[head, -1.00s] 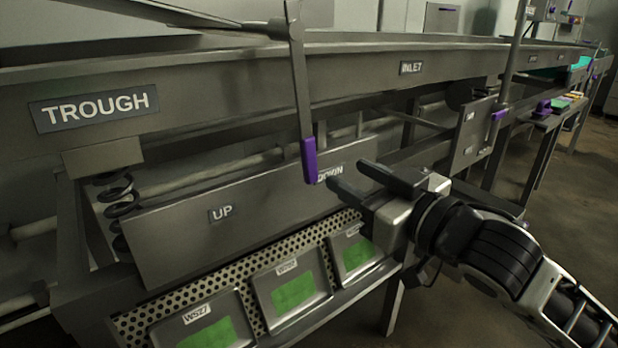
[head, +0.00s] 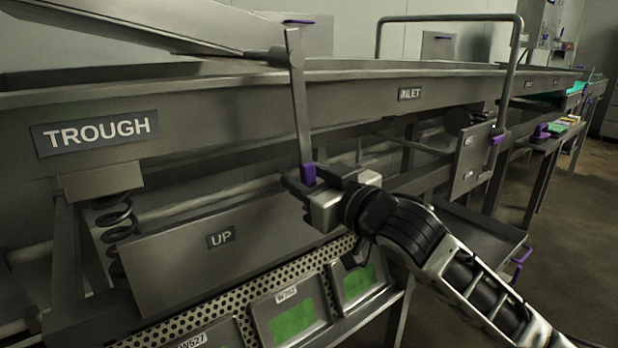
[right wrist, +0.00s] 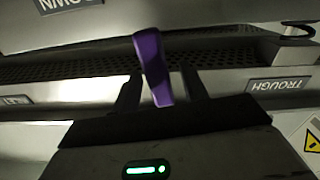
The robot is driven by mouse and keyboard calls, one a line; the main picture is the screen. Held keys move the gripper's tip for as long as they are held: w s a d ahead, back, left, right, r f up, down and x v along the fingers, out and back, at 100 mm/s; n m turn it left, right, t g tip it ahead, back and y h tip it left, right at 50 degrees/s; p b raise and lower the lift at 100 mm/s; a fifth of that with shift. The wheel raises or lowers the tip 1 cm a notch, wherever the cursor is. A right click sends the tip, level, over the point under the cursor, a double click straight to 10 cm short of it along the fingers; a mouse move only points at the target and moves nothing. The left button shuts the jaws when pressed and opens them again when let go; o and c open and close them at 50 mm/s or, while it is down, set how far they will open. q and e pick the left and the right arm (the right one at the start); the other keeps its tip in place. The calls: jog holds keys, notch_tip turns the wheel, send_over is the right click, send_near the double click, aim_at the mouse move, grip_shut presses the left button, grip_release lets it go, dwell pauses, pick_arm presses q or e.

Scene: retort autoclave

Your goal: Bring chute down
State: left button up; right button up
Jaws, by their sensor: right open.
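A flat metal lever (head: 299,100) hangs in front of the trough, with a purple handle (head: 309,174) at its lower end. The lever is near upright. A plate below carries the UP label (head: 220,239) to the left of the handle. The DOWN label (right wrist: 68,5) shows in the right wrist view but is hidden behind my gripper in the head view. My right gripper (head: 306,178) is open with its fingers on either side of the purple handle, which stands between them in the right wrist view (right wrist: 152,65). My left gripper is not in view.
A sloped metal sheet (head: 130,25) ends near the lever's top; I cannot tell if it is the chute. The trough (head: 220,115) runs across above. Several trays with green screens (head: 293,320) sit below. A purple-handled bent bar (head: 497,140) stands right. Floor is clear at right.

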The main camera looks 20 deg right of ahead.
jog(key=shift+c, duration=0.3)
